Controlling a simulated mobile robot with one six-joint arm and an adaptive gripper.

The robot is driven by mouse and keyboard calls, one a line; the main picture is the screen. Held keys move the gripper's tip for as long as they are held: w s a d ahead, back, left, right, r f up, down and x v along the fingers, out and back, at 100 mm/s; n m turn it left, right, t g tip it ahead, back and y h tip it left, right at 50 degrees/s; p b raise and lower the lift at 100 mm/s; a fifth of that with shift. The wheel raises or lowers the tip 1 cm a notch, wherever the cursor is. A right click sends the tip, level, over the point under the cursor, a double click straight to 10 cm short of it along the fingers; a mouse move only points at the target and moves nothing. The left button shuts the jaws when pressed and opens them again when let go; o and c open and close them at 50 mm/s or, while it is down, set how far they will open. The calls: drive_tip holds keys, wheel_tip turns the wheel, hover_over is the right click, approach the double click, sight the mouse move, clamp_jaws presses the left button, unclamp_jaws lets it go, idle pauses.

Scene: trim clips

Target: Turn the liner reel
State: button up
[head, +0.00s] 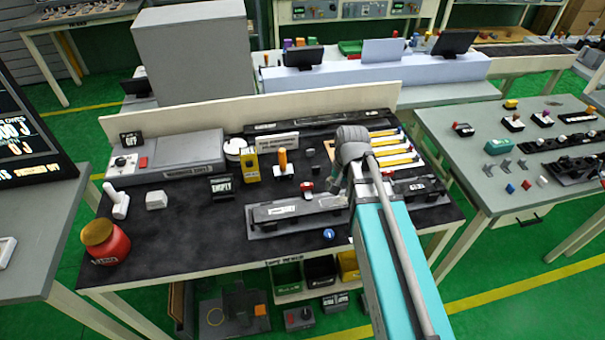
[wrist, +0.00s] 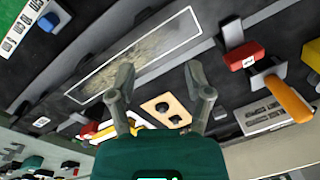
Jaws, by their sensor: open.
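I cannot tell for certain which thing is the liner reel; no label in view reads so. A white round piece (head: 235,148) stands at the back of the dark bench, behind and left of my gripper. My gripper (head: 333,182) hangs over the middle right of the bench, partly hidden by my arm in the head view. In the wrist view my gripper (wrist: 158,82) has its two fingers spread with nothing held. A beige plate with dark round parts (wrist: 166,109) shows between and beyond the fingers.
An orange upright handle (head: 283,160) and a yellow box (head: 251,166) stand left of my gripper. A long grey fixture (head: 290,211) lies at the bench front. A red jar (head: 105,242) stands at the left corner. The bench's left front is mostly clear.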

drive_tip(key=s+d+n, duration=0.1)
drive_tip(key=s+d, duration=0.1)
drive_tip(key=d, duration=0.1)
drive_tip(key=s+d+f+n+b, duration=0.1)
drive_tip(key=s+d, duration=0.1)
drive_tip(key=d, duration=0.1)
drive_tip(key=s+d+f+n+h, duration=0.1)
drive_tip(key=s+d, duration=0.1)
drive_tip(key=shift+s+d+f+b, duration=0.2)
drive_tip(key=shift+d+b, duration=0.15)
drive_tip(key=shift+d, duration=0.05)
drive_tip(key=shift+c, duration=0.6)
